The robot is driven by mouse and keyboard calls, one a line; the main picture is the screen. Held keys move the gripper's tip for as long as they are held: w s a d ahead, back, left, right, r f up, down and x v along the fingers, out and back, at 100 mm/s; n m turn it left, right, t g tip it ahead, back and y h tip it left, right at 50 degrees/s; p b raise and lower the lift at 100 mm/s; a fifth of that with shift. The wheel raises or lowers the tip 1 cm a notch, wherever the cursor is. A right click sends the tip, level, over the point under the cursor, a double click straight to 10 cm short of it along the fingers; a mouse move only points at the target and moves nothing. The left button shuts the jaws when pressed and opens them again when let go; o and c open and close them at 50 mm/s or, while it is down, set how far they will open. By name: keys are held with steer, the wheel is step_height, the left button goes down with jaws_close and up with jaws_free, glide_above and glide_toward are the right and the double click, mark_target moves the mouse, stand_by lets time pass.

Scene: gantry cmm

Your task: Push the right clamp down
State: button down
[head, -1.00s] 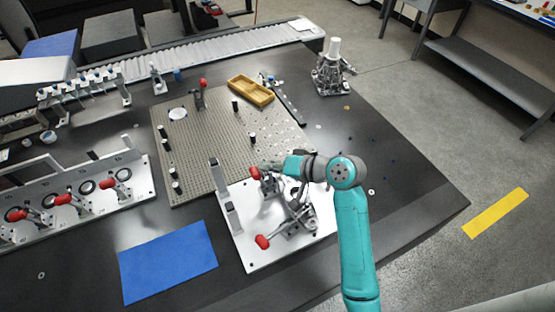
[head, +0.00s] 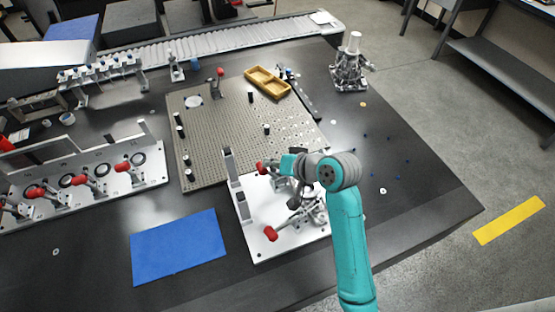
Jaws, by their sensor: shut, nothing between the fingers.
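The white fixture plate (head: 246,218) lies at the front of the table and carries two toggle clamps with red handle tips. The far clamp's red tip (head: 263,168) is just left of my wrist. The near clamp's red tip (head: 270,233) sits at the end of a metal lever slanting down-left. The picture does not settle which one is the right clamp. My gripper (head: 308,204) is shut and empty, low over the plate's right part, beside the clamp bodies. My wrist partly hides it and the clamp bases, so contact cannot be told.
Behind is a perforated plate (head: 215,135) with black pegs and a yellow tray (head: 267,83). A blue mat (head: 178,247) lies front left. A row of red-handled clamps (head: 85,184) stands far left.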

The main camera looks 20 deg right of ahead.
steer(key=a+f+n+h, duration=0.3)
steer(key=a+f+h, duration=0.1)
steer(key=a, duration=0.3)
steer(key=shift+f+h, duration=0.4)
steer(key=shift+h, duration=0.4)
